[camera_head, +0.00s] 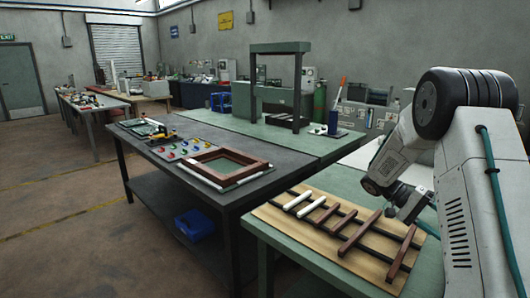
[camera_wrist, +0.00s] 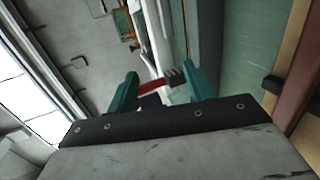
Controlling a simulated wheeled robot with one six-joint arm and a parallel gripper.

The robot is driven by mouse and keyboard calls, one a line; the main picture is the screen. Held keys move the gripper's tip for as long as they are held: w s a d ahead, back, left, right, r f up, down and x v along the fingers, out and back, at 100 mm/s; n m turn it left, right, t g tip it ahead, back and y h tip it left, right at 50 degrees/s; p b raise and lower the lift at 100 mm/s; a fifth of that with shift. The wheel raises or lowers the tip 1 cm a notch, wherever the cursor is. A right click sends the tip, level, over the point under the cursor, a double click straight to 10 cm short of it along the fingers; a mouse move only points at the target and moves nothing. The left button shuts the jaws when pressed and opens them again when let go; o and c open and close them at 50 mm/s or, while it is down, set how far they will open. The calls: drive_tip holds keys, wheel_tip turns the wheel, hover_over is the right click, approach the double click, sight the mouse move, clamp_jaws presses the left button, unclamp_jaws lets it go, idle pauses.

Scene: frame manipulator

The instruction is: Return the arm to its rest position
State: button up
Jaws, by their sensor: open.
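My arm (camera_head: 470,160) stands at the right of the head view, bent down from a dark round joint. My gripper (camera_head: 391,212) hangs at the arm's lower end, close to the slatted rack on the near table. In the wrist view my gripper (camera_wrist: 160,72) shows two teal fingers spread apart, with nothing held between them. The wrist view is tilted and shows room background beyond the fingers. Whether the fingers touch the rack cannot be told.
The near green table (camera_head: 300,262) bears a wooden board (camera_head: 268,215) with dark rails and several brown and white bars. A dark workbench (camera_head: 225,197) holds a brown wooden frame (camera_head: 212,157). A green gantry (camera_head: 281,47) stands behind. Floor at left is free.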

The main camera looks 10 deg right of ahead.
drive_tip(key=s+a+r+n+t+y, duration=0.2)
drive_tip(key=s+a+r+n+t, duration=0.1)
drive_tip(key=s+a, duration=0.4)
drive_tip(key=s+a+r+n+t+y, duration=0.3)
drive_tip(key=s+a+t, duration=0.3)
drive_tip(key=a, duration=0.7)
drive_tip(key=s+a+r+n+t+y, duration=0.2)
drive_tip(key=s+a+r+n+t, duration=0.2)
drive_tip(key=s+a, duration=0.6)
drive_tip(key=shift+a+r+n+t+y, duration=0.3)
drive_tip(key=shift+a+r+n, duration=0.2)
drive_tip(key=shift+r, duration=0.2)
drive_tip(key=shift+s, duration=0.1)
drive_tip(key=shift+c, duration=0.3)
